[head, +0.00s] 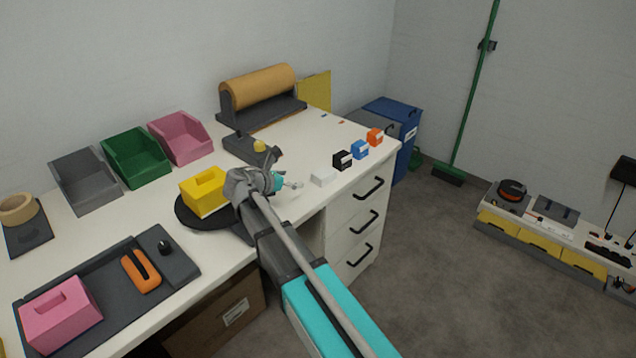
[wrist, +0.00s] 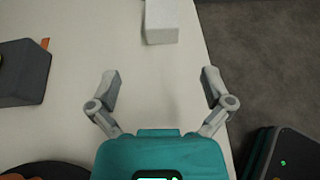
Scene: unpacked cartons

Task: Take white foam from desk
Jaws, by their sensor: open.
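The white foam (head: 323,177) is a small pale block on the white desk (head: 290,140), near its right edge. In the wrist view the foam (wrist: 174,22) lies at the top, beyond my fingertips, and its far end is cut off by the frame. My gripper (head: 294,185) is over the desk, to the left of the foam in the head view. In the wrist view my gripper (wrist: 160,82) has its fingers spread wide with nothing between them. The gap lines up roughly with the foam, slightly to its left.
Black (head: 342,159), blue (head: 360,149) and orange (head: 375,137) small boxes stand behind the foam along the desk edge. A dark grey block (wrist: 24,72) is left of my fingers. A yellow box (head: 204,190) sits on a round black plate beside my wrist.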

